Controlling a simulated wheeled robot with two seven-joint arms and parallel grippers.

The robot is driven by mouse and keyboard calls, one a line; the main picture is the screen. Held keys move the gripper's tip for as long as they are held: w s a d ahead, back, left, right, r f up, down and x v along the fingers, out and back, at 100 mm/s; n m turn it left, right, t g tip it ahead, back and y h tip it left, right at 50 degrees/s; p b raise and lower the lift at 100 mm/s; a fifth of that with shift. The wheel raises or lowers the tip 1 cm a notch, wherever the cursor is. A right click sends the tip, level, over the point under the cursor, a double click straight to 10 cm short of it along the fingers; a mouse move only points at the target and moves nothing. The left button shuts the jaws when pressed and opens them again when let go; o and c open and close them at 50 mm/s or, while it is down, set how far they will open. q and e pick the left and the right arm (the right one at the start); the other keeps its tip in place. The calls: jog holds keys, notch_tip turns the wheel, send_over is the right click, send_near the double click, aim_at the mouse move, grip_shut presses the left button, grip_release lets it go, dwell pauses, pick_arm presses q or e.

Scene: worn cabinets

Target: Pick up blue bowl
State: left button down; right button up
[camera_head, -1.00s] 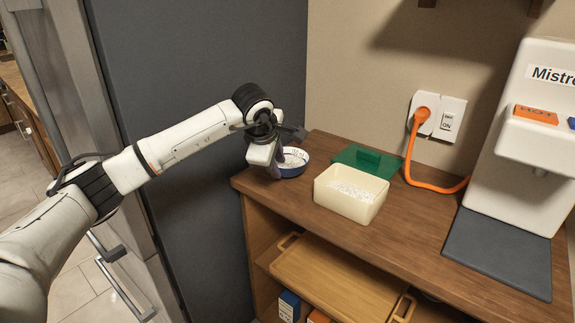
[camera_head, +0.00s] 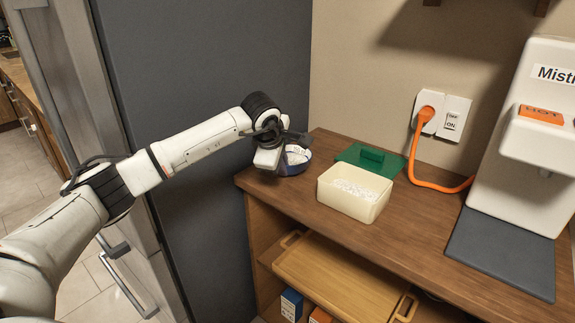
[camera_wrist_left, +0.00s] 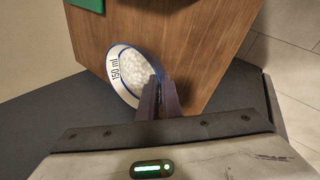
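The blue bowl (camera_head: 294,168) is near the left end of the wooden counter. It holds white grains and looks slightly tilted; I cannot tell whether it is clear of the counter. In the left wrist view the bowl (camera_wrist_left: 122,70) shows its white inside and a "150 ml" label on the rim. My left gripper (camera_head: 278,160) is at the bowl's left near side. Its fingers (camera_wrist_left: 158,92) are close together with the bowl's rim between them. The head view hides most of the fingertips. My right gripper is in no view.
A cream box (camera_head: 349,207) with white grains stands right of the bowl. A green lid (camera_head: 365,160) lies behind it. An orange cable (camera_head: 432,186) runs from the wall socket. A white dispenser (camera_head: 530,140) and dark mat (camera_head: 502,250) are at right. A dark panel (camera_head: 205,120) rises at left.

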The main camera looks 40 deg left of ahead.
pick_arm(q)
jog(key=shift+r, duration=0.1)
jog(key=shift+r, duration=4.85)
